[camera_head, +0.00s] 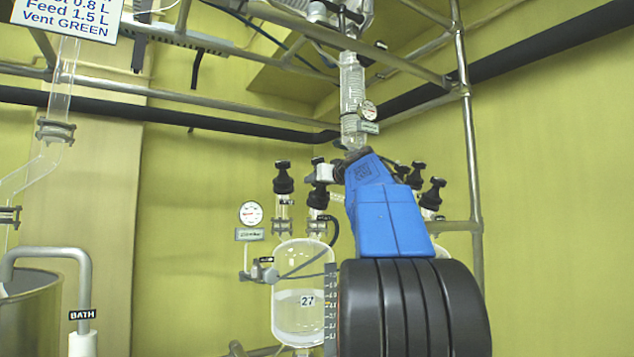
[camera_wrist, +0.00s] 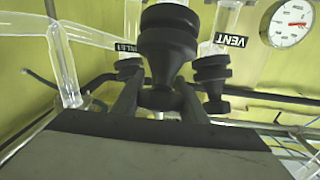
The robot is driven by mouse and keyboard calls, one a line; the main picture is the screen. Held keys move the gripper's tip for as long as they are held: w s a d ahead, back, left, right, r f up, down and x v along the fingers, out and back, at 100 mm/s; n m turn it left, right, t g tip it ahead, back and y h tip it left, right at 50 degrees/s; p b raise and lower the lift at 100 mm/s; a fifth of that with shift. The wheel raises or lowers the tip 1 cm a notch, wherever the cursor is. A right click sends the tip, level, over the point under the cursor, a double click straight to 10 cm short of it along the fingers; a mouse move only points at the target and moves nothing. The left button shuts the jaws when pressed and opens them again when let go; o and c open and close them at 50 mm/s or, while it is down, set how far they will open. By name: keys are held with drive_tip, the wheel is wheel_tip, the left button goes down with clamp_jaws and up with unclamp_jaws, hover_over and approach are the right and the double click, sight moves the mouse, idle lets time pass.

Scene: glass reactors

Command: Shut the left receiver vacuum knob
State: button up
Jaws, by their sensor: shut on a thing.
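The left receiver (camera_head: 300,312) is a clear glass vessel tagged 27, partly filled with pale liquid. Black knobs stand above it, one at the upper left (camera_head: 283,178) and one close to my blue gripper housing. In the wrist view my gripper (camera_wrist: 161,102) has one dark finger on each side of the narrow lower part of a large black knob (camera_wrist: 168,40), and is shut on it. Another black knob (camera_wrist: 212,78) stands behind to the right, below a VENT label (camera_wrist: 235,41).
A round gauge (camera_head: 251,213) hangs left of the receiver; a gauge (camera_wrist: 290,24) also shows at upper right in the wrist view. More black knobs (camera_head: 437,192) stand right of my arm. A metal frame post (camera_head: 470,150) is farther right. A BATH pipe (camera_head: 82,300) is at lower left.

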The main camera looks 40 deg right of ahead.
drive_tip(key=shift+s+d+f+m+g+h, duration=0.1)
drive_tip(key=shift+d+m+g+h, duration=0.1)
drive_tip(key=shift+m+g+h, duration=0.65)
drive_tip(key=shift+s+d+r+m+g+h, duration=0.15)
drive_tip(key=shift+m+g+h, duration=0.25)
drive_tip(key=shift+m+h, duration=0.75)
drive_tip(key=shift+s+d+f+m+g+h, duration=0.2)
drive_tip(key=shift+m+g+h, duration=0.5)
drive_tip(key=shift+m, duration=0.6)
drive_tip(key=shift+s+d+f+m+g+h, duration=0.15)
drive_tip(key=shift+m+g+h, duration=0.3)
drive_tip(key=shift+m+g, duration=0.45)
drive_tip(key=shift+s+d+r+m+g+h, duration=0.15)
drive_tip(key=shift+m+g+h, duration=0.35)
drive_tip(key=shift+m+g, duration=0.35)
drive_tip(key=shift+d+f+m+g+h, duration=0.15)
drive_tip(key=shift+m+g+h, duration=0.3)
drive_tip(key=shift+m+g, duration=0.45)
drive_tip(key=shift+s+d+f+m+g+y, duration=0.1)
drive_tip(key=shift+s+f+m+g+y, duration=0.2)
drive_tip(key=shift+m+g, duration=1.1)
drive_tip(key=shift+s+d+f+m+g+y, duration=0.15)
drive_tip(key=shift+s+m+g, duration=0.3)
drive_tip(key=shift+m+g, duration=0.95)
drive_tip(key=shift+s+a+f+m+g+y, duration=0.1)
drive_tip(key=shift+s+f+m+g, duration=0.2)
drive_tip(key=shift+m+g, duration=1.1)
drive_tip(key=shift+s+m+g+y, duration=0.25)
drive_tip(key=shift+m+g, duration=0.15)
drive_tip(key=shift+m, duration=0.35)
